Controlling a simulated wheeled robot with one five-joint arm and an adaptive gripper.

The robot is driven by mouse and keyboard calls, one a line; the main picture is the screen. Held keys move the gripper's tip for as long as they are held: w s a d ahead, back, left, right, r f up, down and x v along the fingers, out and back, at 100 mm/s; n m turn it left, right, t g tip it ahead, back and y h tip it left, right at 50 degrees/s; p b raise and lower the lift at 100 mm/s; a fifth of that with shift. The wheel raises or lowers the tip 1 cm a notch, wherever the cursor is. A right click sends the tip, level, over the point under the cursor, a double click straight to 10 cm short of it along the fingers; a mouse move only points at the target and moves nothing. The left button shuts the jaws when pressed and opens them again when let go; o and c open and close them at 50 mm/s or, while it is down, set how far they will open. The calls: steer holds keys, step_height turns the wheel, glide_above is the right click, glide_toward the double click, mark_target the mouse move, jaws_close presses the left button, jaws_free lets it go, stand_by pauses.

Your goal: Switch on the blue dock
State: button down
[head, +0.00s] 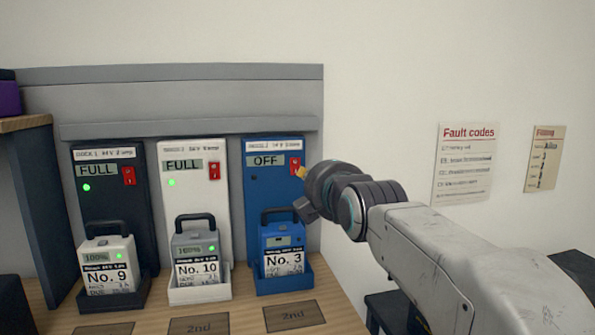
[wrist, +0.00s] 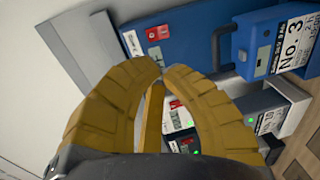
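The blue dock (head: 262,191) is the rightmost of three wall docks. Its display (head: 266,160) reads OFF, and its red switch (head: 295,166) is at the upper right. A blue battery, No. 3 (head: 283,246), sits in its tray. My gripper (head: 300,173) is at the dock's right edge, its yellow tip just below and beside the switch; whether they touch I cannot tell. In the wrist view, the yellow fingers (wrist: 162,72) meet at the tips with nothing held. The blue dock (wrist: 195,35) lies beyond them, with its red switch (wrist: 151,33) above the tips.
The black dock (head: 112,184) and white dock (head: 195,213) show FULL with green lights and hold batteries No. 9 and No. 10. Fault-code (head: 465,163) and other notices (head: 544,158) hang on the right wall. A shelf unit stands at far left (head: 40,210).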

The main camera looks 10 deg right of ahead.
mark_target(296, 168)
steer(key=w, duration=0.4)
steer(key=w+f, duration=0.1)
steer(key=w, duration=0.8)
steer(key=shift+w+f, duration=0.4)
